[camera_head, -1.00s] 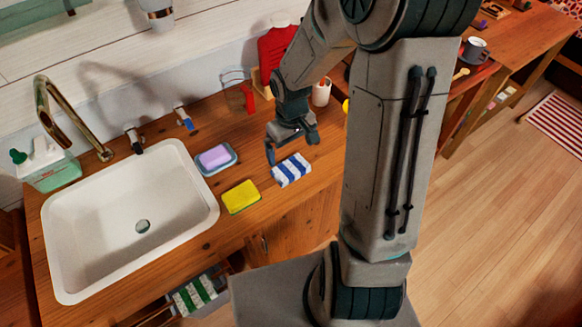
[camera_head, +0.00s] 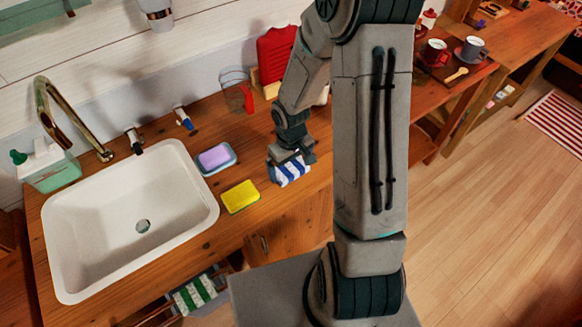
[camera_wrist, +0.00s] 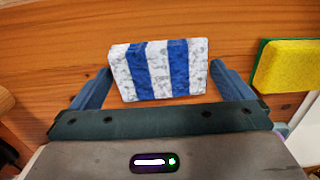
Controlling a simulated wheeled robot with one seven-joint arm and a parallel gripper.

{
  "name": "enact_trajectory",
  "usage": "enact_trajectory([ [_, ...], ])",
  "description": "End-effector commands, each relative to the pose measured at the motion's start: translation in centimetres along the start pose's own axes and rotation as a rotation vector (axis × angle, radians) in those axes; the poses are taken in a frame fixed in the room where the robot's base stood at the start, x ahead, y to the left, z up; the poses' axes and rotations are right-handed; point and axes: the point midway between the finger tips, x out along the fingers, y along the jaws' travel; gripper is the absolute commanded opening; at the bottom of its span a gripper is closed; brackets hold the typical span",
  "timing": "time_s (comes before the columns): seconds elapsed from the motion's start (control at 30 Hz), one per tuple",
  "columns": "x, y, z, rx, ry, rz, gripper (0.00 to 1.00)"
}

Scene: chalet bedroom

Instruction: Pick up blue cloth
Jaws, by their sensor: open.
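The blue cloth (camera_head: 289,172) is a folded blue-and-white striped cloth lying on the wooden counter, right of the yellow sponge. In the wrist view the cloth (camera_wrist: 160,70) lies between the two blue fingers of my gripper (camera_wrist: 158,85), one finger at its left end and one at its right end. My gripper (camera_head: 290,168) is open, low over the cloth, and hides part of it in the head view. I cannot tell whether the fingers touch the cloth.
A yellow sponge (camera_head: 240,196) lies left of the cloth, with a purple soap in a blue dish (camera_head: 215,158) behind it. A white sink (camera_head: 70,255) is farther left. A red item (camera_head: 277,55) stands at the back wall. Cups (camera_head: 436,53) stand on the right.

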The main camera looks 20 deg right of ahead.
Motion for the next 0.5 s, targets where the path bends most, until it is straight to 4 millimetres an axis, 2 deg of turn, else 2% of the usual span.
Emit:
enact_trajectory([
  [0.03,-0.01,-0.01,0.0,0.0,0.0,0.0,1.0],
  [0.07,-0.02,-0.01,0.0,0.0,0.0,0.0,0.94],
  [0.13,-0.02,-0.01,0.0,0.0,0.0,0.0,0.75],
  [0.17,-0.02,-0.01,0.0,0.0,0.0,0.0,0.72],
  [0.23,-0.03,-0.01,0.0,0.0,0.0,0.0,0.72],
  [0.27,-0.03,-0.01,0.0,0.0,0.0,0.0,0.68],
  [0.5,-0.18,0.0,-0.02,-0.001,0.0,0.0,0.68],
])
